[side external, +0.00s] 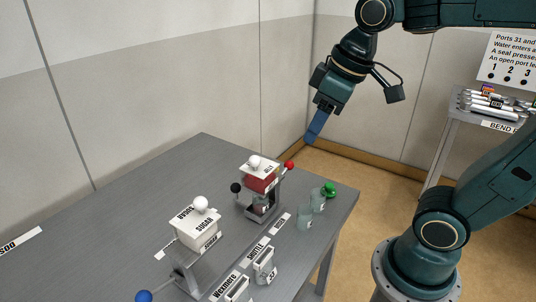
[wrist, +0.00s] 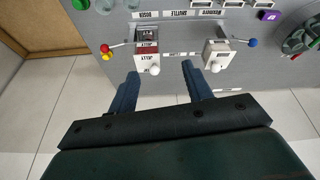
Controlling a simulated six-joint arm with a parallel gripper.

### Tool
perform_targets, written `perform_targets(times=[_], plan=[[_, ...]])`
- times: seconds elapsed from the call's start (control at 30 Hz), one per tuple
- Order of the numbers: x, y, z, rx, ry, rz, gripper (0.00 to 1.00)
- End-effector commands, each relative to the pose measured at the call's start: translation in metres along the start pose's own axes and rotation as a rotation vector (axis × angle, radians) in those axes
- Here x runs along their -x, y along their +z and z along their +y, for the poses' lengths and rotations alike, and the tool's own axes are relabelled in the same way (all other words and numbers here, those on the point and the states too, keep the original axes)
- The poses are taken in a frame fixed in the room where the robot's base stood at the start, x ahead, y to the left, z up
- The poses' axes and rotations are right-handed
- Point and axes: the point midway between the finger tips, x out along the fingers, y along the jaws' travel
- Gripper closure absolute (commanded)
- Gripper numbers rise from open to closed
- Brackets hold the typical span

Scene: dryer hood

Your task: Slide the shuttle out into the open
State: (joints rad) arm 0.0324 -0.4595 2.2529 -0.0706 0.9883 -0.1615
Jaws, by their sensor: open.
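My gripper (side external: 317,126) hangs high above the far right end of the grey table, with blue fingers pointing down. In the wrist view its fingers (wrist: 159,70) are apart with nothing between them. A stand with a red body and white knobbed lid (side external: 260,174) is on the table, with a red-ball lever and a black ball. It also shows in the wrist view (wrist: 146,62). A white knobbed housing (side external: 194,229) on a second stand has a blue-ball lever. I cannot tell which part is the shuttle.
Clear jars (side external: 305,217), a green knob (side external: 329,188) and small labelled bins (side external: 264,260) line the table's right side. The table's far left is mostly clear. A side shelf with tools (side external: 494,105) and a wall sign (side external: 510,62) stand at right.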

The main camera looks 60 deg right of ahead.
Motion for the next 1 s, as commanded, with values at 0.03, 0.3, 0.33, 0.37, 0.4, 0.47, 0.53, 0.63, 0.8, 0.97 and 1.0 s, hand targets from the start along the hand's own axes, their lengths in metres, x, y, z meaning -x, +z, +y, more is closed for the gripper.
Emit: perform_targets(times=[0.03,0.3,0.33,0.37,0.4,0.47,0.53,0.63,0.8,0.97,1.0], plan=[[-0.003,-0.011,0.003,0.022,-0.007,-0.019,0.50],[-0.018,-0.059,0.014,0.153,-0.049,-0.101,0.50],[-0.021,-0.065,0.016,0.167,-0.054,-0.109,0.50],[-0.023,-0.070,0.017,0.181,-0.060,-0.119,0.50],[-0.027,-0.076,0.020,0.200,-0.067,-0.131,0.50],[-0.033,-0.086,0.023,0.230,-0.079,-0.147,0.50],[-0.041,-0.097,0.027,0.264,-0.093,-0.167,0.50],[-0.054,-0.113,0.033,0.312,-0.114,-0.194,0.50],[-0.079,-0.136,0.044,0.392,-0.153,-0.239,0.50],[-0.106,-0.155,0.055,0.469,-0.193,-0.279,0.50],[-0.113,-0.159,0.057,0.489,-0.204,-0.288,0.50]])
